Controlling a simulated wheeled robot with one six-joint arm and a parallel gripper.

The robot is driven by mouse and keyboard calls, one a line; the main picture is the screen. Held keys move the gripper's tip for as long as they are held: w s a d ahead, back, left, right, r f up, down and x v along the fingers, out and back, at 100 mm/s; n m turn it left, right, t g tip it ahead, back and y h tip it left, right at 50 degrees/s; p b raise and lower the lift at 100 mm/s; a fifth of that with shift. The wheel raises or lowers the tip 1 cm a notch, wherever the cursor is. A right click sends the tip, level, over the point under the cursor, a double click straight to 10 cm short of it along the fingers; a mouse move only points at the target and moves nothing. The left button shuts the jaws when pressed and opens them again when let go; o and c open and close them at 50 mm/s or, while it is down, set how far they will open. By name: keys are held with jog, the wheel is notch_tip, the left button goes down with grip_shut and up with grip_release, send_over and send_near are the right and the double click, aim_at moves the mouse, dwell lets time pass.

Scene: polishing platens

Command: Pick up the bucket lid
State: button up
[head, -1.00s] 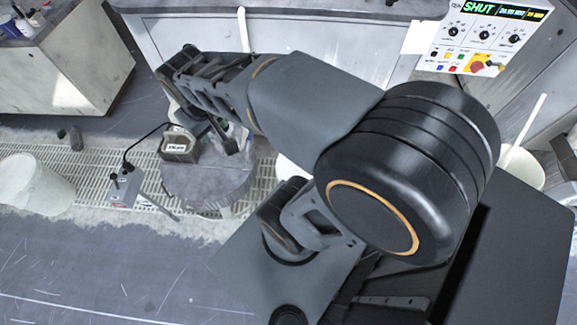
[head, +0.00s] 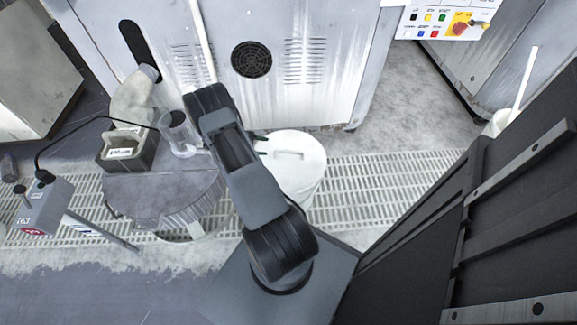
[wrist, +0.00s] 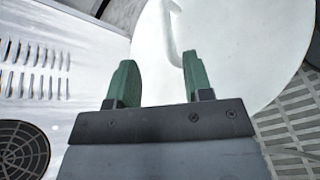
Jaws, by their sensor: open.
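The white bucket lid (head: 300,150) tops a white bucket (head: 307,196) standing on the floor grating, just right of my arm. In the wrist view the lid (wrist: 240,50) is a broad white disc with a raised, curved white handle (wrist: 169,28). My gripper (wrist: 158,68) is open, with two green fingers. In that view the handle's lower end lies between the fingers; contact cannot be told. In the head view my gripper (head: 262,146) is at the lid's left side, mostly hidden by my arm.
A round grey table (head: 160,192) left of my arm carries a dark open box (head: 127,152) and a clear cylinder (head: 180,132). A vented machine cabinet (head: 330,60) stands behind the bucket. Grating (head: 375,180) to the right is clear.

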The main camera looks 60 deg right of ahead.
aim_at(280, 151)
jog(key=shift+g, duration=0.3)
jog(key=f, duration=0.1)
jog(key=s+d+f, duration=0.1)
jog(key=s+f+b, duration=0.1)
jog(key=shift+d+f, duration=0.1)
jog(key=shift+d, duration=0.25)
jog(key=shift+b+x, duration=0.85)
jog(key=shift+x, duration=2.1)
jog(key=shift+w+d, duration=0.1)
jog(key=shift+w, duration=0.05)
grip_shut()
